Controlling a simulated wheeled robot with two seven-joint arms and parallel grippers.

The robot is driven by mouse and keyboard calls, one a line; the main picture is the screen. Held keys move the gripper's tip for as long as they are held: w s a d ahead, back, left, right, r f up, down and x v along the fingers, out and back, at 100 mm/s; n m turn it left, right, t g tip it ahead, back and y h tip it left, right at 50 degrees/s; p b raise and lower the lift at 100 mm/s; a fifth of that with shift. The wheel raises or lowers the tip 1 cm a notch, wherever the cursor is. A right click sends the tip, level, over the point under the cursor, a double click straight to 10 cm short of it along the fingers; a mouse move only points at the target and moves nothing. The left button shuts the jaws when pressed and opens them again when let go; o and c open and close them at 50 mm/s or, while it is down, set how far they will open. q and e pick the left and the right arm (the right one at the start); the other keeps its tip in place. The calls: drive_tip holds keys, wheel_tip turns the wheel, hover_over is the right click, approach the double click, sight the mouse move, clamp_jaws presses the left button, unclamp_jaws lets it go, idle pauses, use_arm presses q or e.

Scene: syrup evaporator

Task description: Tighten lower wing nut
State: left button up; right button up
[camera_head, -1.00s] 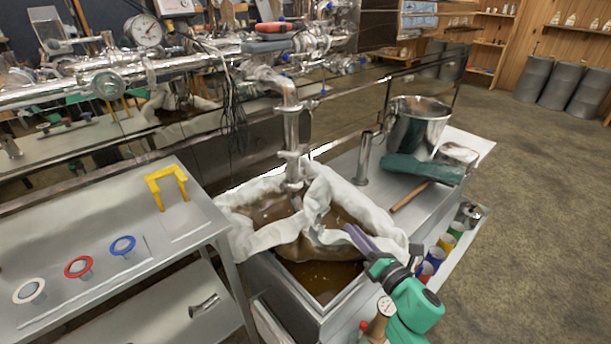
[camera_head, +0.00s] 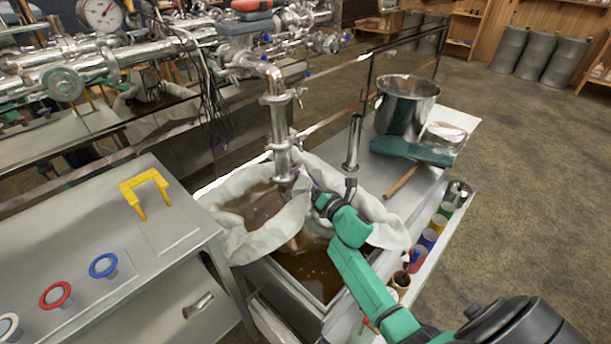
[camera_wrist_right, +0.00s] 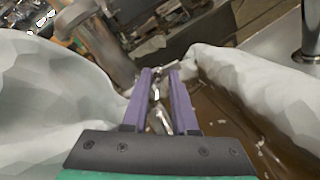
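The vertical steel pipe (camera_head: 279,120) comes down over the cloth-lined tank. It carries an upper clamp with a wing nut (camera_head: 300,94) and a lower clamp (camera_head: 283,145), whose wing nut is too small to make out clearly. My right gripper (camera_head: 315,187) is below and right of the lower clamp, beside the pipe's lower end. In the right wrist view its purple fingers (camera_wrist_right: 160,75) are apart. Small shiny metal parts (camera_wrist_right: 160,120) show in the gap; I cannot tell whether the fingers touch them. The pipe (camera_wrist_right: 105,45) is left of the fingers. My left gripper is out of view.
White filter cloth (camera_head: 240,240) drapes around the brown liquid (camera_head: 310,270) close to my right gripper. A steel cylinder (camera_head: 353,143) and a pot (camera_head: 404,104) stand to the right. A side table (camera_head: 130,300) with a yellow handle (camera_head: 147,190) and colored rings is at left.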

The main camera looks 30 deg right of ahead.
drive_tip(key=shift+w+a, duration=0.1)
drive_tip(key=shift+w, duration=0.3)
drive_tip(key=shift+c, duration=0.3)
clamp_jaws()
drive_tip(key=shift+s+f, duration=0.15)
drive_tip(key=shift+f, duration=0.05)
